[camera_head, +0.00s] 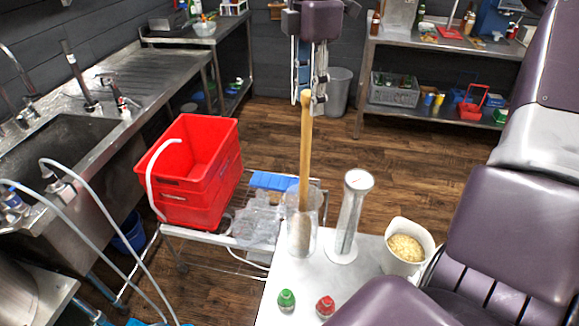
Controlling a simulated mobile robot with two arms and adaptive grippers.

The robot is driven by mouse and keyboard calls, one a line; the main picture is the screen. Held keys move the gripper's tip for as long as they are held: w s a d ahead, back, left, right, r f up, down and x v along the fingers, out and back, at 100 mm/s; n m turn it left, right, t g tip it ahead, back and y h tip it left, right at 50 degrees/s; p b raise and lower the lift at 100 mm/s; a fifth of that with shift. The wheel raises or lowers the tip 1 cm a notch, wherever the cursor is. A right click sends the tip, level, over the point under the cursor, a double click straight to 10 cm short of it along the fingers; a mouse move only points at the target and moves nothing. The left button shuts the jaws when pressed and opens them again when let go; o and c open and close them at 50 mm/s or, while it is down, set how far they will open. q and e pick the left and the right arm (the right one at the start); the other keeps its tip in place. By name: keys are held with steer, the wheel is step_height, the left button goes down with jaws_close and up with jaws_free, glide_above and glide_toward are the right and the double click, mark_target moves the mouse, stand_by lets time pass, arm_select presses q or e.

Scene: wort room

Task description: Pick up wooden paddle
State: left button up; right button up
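The wooden paddle (306,150) stands upright, its long handle rising from a clear cylinder (301,238) on the white table (345,290). Its lower end shows blurred through the clear wall. My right gripper (308,104) hangs fingers-down at the top centre. Its two fingers look apart, and the handle's top overlaps the fingertips in the picture. I cannot tell whether the handle is between the fingers or in front of them; no firm contact shows. My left gripper is not in view.
A measuring cylinder (350,215), a tub of grain (405,246), a green-capped bottle (286,300) and a red-capped bottle (325,307) share the table. A red crate (200,175) sits on a cart to the left. Steel sinks line the left. Open floor lies behind.

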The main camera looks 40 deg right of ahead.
mark_target(307, 126)
steer(key=f+p, duration=0.1)
steer(key=f, duration=0.2)
steer(key=f+p, duration=0.2)
steer(key=f, duration=0.1)
steer(key=shift+a+f, duration=0.2)
steer(key=shift+f, duration=0.55)
steer(key=shift+r, duration=0.1)
jaws_close()
